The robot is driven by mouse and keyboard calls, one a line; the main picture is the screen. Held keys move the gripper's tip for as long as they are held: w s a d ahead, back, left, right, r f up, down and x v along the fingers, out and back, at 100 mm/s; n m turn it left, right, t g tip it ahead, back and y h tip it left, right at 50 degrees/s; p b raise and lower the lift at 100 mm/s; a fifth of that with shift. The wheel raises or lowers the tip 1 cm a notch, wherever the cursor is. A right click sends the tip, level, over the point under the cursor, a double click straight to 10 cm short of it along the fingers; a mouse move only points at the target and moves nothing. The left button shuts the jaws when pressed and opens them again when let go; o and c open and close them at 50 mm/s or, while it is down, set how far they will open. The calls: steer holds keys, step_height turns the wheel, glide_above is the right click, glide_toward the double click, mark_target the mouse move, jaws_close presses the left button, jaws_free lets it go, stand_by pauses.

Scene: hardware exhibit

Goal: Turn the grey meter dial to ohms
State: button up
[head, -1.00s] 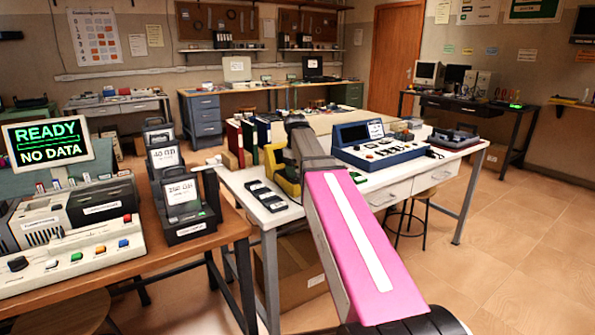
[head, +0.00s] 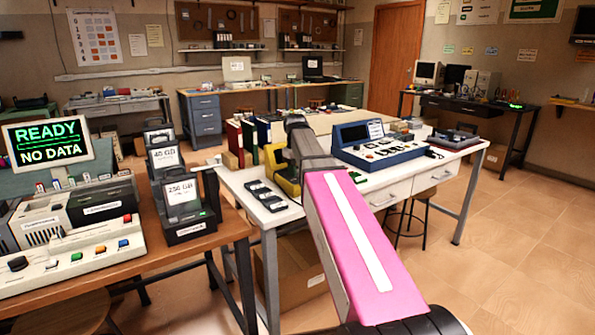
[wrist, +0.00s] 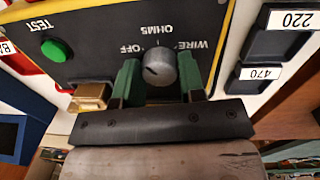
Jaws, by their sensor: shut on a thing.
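The grey meter dial (wrist: 160,68) sits on the dark face of the yellow-edged meter (wrist: 100,45) in the wrist view. The labels around it appear upside down: OFF at the dial's upper left, OHMS above it and WIRE at its upper right. My gripper (wrist: 158,60) has its two green fingers on either side of the dial, shut on it. A dark mark shows on the dial, but its exact heading is hard to read. In the head view, my arm hides most of the yellow meter (head: 285,185) and the dial.
A green TEST button (wrist: 55,50) and a brass-coloured block (wrist: 91,96) are left of the dial. Dark blocks marked 220 (wrist: 275,40) and 470 (wrist: 252,90) lie to the right. A blue console (head: 380,150) stands beside the meter on the white table.

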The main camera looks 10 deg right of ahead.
steer(key=m, duration=0.4)
steer(key=shift+a+m, duration=0.1)
steer(key=shift+m, duration=1.5)
steer(key=o, duration=0.9)
steer(key=shift+r, duration=0.1)
steer(key=r, duration=1)
steer(key=shift+a+r, duration=0.3)
